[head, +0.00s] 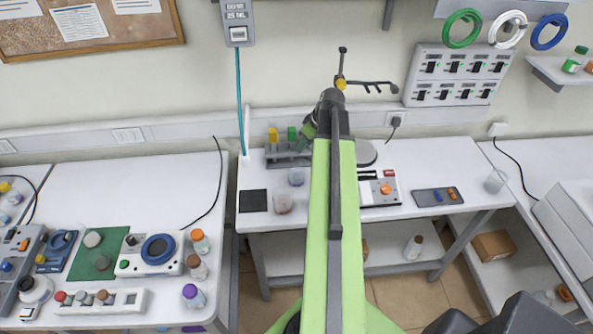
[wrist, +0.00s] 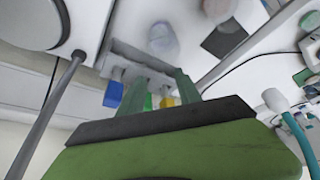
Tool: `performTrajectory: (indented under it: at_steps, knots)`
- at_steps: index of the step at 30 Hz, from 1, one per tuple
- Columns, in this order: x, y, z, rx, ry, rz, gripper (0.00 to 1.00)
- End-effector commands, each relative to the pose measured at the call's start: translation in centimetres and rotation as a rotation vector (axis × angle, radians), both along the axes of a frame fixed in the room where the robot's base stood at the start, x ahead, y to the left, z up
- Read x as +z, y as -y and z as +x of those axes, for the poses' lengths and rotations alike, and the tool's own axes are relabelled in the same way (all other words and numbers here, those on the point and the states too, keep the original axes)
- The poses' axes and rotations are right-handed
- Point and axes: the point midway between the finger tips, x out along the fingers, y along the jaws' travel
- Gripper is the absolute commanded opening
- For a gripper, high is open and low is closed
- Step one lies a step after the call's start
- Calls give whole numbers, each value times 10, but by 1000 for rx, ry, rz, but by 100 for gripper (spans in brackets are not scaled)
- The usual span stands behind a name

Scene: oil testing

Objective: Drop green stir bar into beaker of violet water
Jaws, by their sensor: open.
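A grey rack (head: 285,160) on the middle bench holds upright coloured pieces. Its green piece (head: 292,134) appears to be the green stir bar; the green piece also shows between my fingers in the wrist view (wrist: 148,103). My gripper (wrist: 158,88) is open above the rack, with its fingers pointing toward it. I cannot tell if they touch the green piece. In the head view my gripper (head: 304,137) hides the rack's right end. A beaker with pale violet liquid (head: 296,177) stands in front of the rack; it also shows in the wrist view (wrist: 163,40).
A yellow piece (head: 273,135) and a blue piece (wrist: 114,94) flank the green one. A second beaker with reddish-brown contents (head: 283,204) stands nearer. A black pad (head: 253,201) lies left. A device with an orange knob (head: 381,188) stands right of my arm.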

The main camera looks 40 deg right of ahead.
Motion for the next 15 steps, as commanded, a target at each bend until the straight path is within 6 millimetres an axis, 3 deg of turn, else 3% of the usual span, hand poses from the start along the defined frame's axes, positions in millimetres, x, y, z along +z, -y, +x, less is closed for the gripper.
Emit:
performTrajectory:
  at_steps: [1,3,15]
  knots:
    - [23,0,-6,-1,0,0,41]
    - [39,0,-12,0,0,0,41]
    - [120,4,-47,-3,0,-1,41]
